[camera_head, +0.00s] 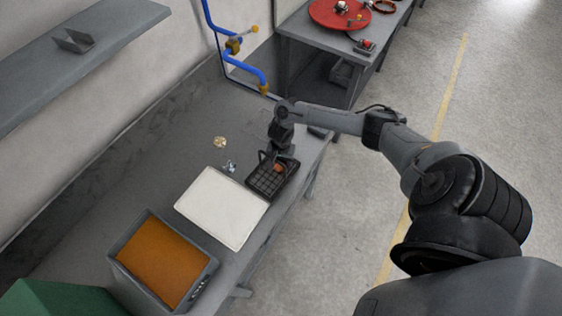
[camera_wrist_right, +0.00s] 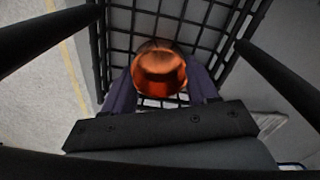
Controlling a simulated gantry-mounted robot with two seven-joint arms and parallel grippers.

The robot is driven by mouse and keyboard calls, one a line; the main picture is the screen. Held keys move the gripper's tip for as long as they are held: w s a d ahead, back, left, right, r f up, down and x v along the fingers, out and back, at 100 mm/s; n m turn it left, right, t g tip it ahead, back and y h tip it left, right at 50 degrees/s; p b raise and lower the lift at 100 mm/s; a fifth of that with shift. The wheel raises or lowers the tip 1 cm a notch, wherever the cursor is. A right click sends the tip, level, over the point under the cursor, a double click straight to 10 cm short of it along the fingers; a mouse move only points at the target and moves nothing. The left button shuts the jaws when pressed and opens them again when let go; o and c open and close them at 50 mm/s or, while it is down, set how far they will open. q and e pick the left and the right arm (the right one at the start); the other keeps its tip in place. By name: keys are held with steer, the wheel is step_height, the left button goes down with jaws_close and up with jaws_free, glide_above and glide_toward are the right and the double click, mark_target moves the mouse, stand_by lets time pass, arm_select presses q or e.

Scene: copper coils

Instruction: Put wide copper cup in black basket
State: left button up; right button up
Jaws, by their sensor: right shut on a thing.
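The wide copper cup (camera_wrist_right: 158,72) is shiny orange and sits between the fingers of my right gripper (camera_wrist_right: 160,92) in the right wrist view. The gripper is shut on it. In the head view the cup (camera_head: 279,168) is a small orange patch below my right gripper (camera_head: 278,160), over the black basket (camera_head: 262,184). The basket's grid floor (camera_wrist_right: 206,38) shows behind the cup in the right wrist view. I cannot tell whether the cup touches the basket's floor. My left gripper is not in view.
A white board (camera_head: 222,207) lies left of the basket. A grey bin with an orange-brown surface inside (camera_head: 209,269) stands nearer. Small gold (camera_head: 220,142) and silvery (camera_head: 230,166) pieces lie on the grey table. The basket is close to the table's right edge.

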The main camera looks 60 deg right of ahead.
steer(key=o, duration=1.1)
steer(key=shift+f, duration=0.15)
steer(key=shift+c, duration=0.2)
step_height(320, 180, up, 12)
steer(key=p, duration=0.3)
steer(key=shift+r, duration=0.2)
